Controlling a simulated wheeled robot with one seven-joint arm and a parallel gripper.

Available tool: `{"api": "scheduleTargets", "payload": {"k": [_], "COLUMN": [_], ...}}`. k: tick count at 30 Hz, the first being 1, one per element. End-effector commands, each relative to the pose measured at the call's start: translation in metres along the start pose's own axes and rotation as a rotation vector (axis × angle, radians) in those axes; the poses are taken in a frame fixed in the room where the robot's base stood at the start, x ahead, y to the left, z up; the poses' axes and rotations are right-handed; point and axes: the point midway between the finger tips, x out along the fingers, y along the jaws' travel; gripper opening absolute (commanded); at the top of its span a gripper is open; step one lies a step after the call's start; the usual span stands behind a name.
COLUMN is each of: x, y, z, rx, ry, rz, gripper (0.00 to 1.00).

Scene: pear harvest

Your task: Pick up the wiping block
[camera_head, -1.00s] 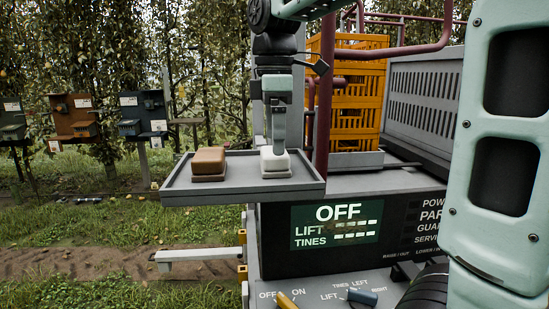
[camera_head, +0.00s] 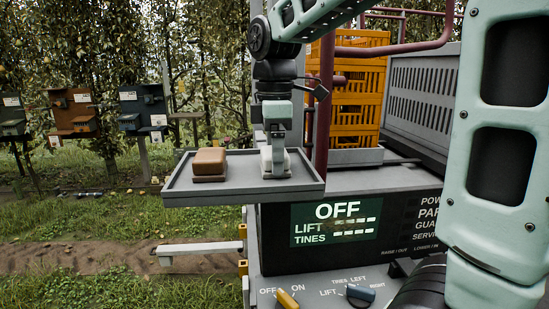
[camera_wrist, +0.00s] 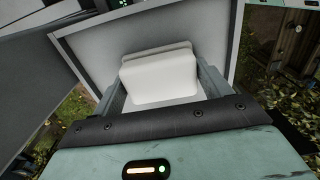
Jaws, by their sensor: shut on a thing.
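Two blocks are on a grey shallow tray (camera_head: 230,193). The white block (camera_head: 266,161) is on the right side of the tray and the brown block (camera_head: 209,162) is on the left. My gripper (camera_head: 278,158) points down and is shut on the white block, one finger on each side; a finger hides part of it in the head view. In the wrist view the white block (camera_wrist: 160,72) lies between the fingers of my gripper (camera_wrist: 163,88), above a pale base plate. I cannot tell whether the block is clear of its base.
Orange crates (camera_head: 352,95) and a dark red post (camera_head: 323,128) stand close at the right.

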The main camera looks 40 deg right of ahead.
Motion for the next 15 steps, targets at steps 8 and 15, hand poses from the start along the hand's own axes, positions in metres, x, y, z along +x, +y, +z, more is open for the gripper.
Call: {"api": "scheduleTargets", "payload": {"k": [8,15], "x": [-0.017,-0.063], "y": [0.001,0.001], "z": [0.0,-0.001], "rx": [0.0,0.0], "ry": [0.002,0.003], "rz": [0.003,0.005], "gripper": [0.54,0.54]}}
